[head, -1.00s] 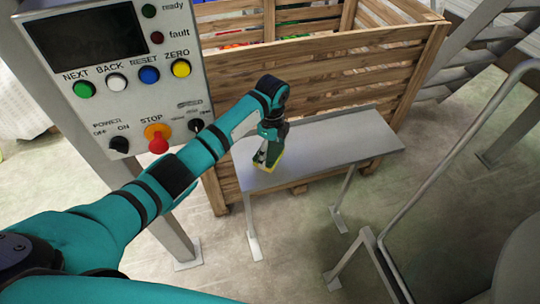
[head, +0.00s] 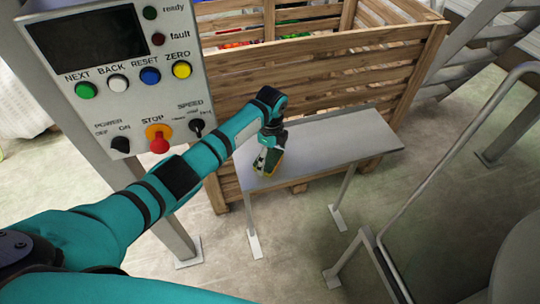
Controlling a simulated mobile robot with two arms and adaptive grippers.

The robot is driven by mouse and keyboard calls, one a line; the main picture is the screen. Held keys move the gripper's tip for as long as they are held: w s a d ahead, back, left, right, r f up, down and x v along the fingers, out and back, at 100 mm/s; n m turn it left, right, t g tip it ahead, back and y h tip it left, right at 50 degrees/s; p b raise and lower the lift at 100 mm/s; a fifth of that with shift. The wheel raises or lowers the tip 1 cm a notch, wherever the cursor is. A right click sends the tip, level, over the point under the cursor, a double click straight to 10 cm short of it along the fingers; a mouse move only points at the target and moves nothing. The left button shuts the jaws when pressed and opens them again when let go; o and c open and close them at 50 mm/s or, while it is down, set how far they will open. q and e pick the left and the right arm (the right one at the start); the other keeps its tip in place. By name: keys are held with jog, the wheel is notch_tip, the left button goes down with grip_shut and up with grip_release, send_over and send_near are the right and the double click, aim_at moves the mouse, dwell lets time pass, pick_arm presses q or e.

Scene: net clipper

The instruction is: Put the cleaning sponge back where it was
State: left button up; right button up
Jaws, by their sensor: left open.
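The cleaning sponge (head: 272,161), dark green with a yellow edge, is at the left end of the narrow grey metal shelf (head: 345,147). It looks tilted; whether it touches the shelf top is hard to tell. My left gripper (head: 267,158) is right at the sponge, pointing down over the shelf, with its fingers open around or beside the sponge. The fingers partly hide it. My right gripper is out of view.
A control panel (head: 115,110) with coloured buttons and a red stop knob stands on a post at the left. A wooden crate (head: 400,75) with coloured items is behind the shelf. A metal rail (head: 455,155) runs at the right. The shelf's right half is clear.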

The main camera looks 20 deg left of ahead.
aim_at(271, 157)
pick_arm(q)
notch_tip(271, 157, up, 12)
jog(key=b, duration=0.1)
jog(key=shift+w, duration=0.25)
